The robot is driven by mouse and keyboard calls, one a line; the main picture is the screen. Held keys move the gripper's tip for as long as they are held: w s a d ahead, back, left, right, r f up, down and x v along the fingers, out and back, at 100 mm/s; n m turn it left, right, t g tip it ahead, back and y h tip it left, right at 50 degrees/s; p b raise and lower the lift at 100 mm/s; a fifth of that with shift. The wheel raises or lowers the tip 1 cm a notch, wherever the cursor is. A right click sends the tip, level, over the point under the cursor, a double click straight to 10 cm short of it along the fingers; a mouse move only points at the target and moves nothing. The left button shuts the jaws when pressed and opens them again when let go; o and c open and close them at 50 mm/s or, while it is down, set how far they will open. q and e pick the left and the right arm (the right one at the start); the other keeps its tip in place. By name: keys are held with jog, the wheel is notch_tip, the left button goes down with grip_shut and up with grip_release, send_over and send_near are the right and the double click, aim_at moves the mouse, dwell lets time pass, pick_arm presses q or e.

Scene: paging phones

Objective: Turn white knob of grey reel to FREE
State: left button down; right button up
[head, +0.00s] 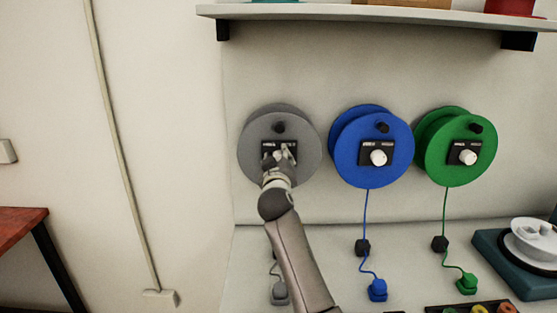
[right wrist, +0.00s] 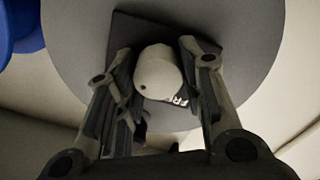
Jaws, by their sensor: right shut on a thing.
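The grey reel (head: 302,122) hangs on the wall at the left of three reels, and its face (right wrist: 238,60) fills much of the right wrist view. My right gripper (head: 280,158) is at the black label plate on the reel's front. In the right wrist view the white knob (right wrist: 158,72) sits between the two fingers of my right gripper (right wrist: 162,80), which is shut on it. Part of the plate's lettering, "FR", shows beside the right finger. In the head view my gripper mostly hides the knob, and its exact setting cannot be read. My left gripper is not in view.
A blue reel (head: 350,150) and a green reel (head: 440,160) with white knobs hang to the right. Cords and plugs hang below the reels over a pale surface. A shelf (head: 380,14) runs above. A red-topped table (head: 18,220) stands at the left.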

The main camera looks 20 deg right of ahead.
jog(key=n+p, duration=0.2)
jog(key=n, duration=0.2)
jog(key=shift+p, duration=0.3)
jog(key=n+p, duration=0.3)
jog(key=n, duration=0.2)
jog(key=shift+n, duration=0.4)
jog(key=n+p, duration=0.2)
jog(key=n, duration=0.2)
jog(key=shift+f+n+p, duration=0.15)
jog(key=shift+n+p, duration=0.2)
jog(key=shift+n, duration=0.05)
jog(key=shift+f+n+y+p, duration=0.15)
jog(key=shift+n+p, duration=0.4)
jog(key=shift+n, duration=0.4)
jog(key=shift+f+n+y+p, duration=0.15)
jog(key=shift+n+p, duration=0.35)
jog(key=shift+n, duration=0.45)
jog(key=o, duration=1)
jog(key=shift+o, duration=0.2)
jog(key=shift+r, duration=0.1)
